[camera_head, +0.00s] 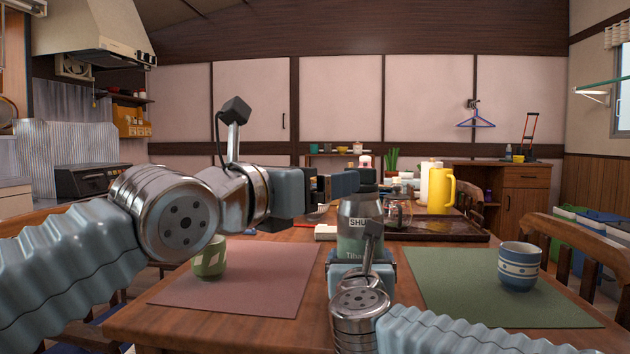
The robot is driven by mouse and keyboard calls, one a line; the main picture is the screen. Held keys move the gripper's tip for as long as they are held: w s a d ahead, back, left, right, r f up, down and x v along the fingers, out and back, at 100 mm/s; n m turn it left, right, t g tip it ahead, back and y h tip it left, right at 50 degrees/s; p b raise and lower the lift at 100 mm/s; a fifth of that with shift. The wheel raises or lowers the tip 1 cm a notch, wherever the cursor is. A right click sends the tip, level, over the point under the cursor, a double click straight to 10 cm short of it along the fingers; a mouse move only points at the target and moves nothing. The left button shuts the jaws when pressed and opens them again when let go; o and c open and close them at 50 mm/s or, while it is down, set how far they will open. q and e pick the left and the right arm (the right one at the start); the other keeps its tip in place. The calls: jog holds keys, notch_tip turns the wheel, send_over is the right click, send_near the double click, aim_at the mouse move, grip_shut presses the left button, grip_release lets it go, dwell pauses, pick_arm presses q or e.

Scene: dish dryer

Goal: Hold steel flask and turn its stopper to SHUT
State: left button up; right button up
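The steel flask (348,212) stands upright near the middle of the table. Its grey shoulder carries a partly covered label reading "SHU", and its lower body is greenish. My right gripper (361,256) is low in front of the flask, with parts showing at both sides of its body. My own wrist hides the contact. The gap between these fingers does not show.
A blue-white striped cup (519,268) stands on the green mat (455,290) at right. Behind the flask are a dark tray (460,233), a glass pot (398,216) and a yellow jug (438,188).

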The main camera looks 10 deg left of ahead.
pick_arm(q)
jog(key=w+d+m, duration=0.2)
jog(key=w+m, duration=0.1)
jog(key=m, duration=0.9)
jog(key=w+d+m, duration=0.2)
jog(key=w+m, duration=0.2)
jog(key=m, duration=0.8)
jog(key=w+d+m, duration=0.2)
jog(key=w+m, duration=0.1)
jog(key=m, duration=0.9)
jog(key=shift+w, duration=0.2)
